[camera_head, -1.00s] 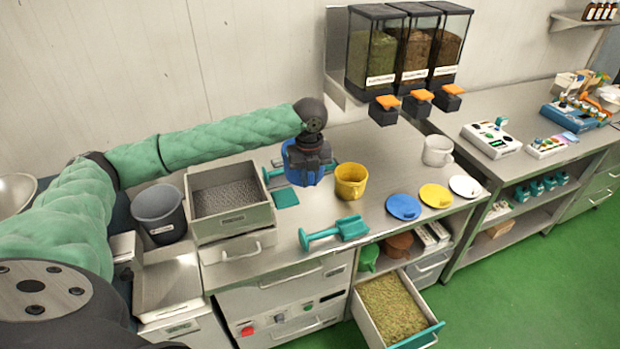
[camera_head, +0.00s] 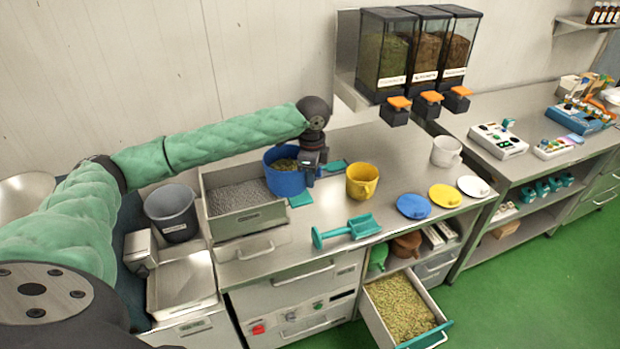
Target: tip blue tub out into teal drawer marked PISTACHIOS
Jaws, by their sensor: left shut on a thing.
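The blue tub (camera_head: 284,182) is upright at the back of the counter, with greenish contents (camera_head: 285,164) showing inside. My left gripper (camera_head: 311,172) is shut on the tub's right side. The tub overlaps the right part of a metal bin in the picture; I cannot tell whether it is lifted off the counter. The drawer with the teal front (camera_head: 428,336) is pulled open at the lower right and filled with green-brown bits (camera_head: 398,305). Its label cannot be read from here. My right gripper is not in view.
The metal bin (camera_head: 250,222) holds grey pellets beside a grey bucket (camera_head: 173,214). Blue (camera_head: 413,206), yellow (camera_head: 445,196) and white (camera_head: 473,186) lids lie at right. Dispensers (camera_head: 412,55) hang behind.

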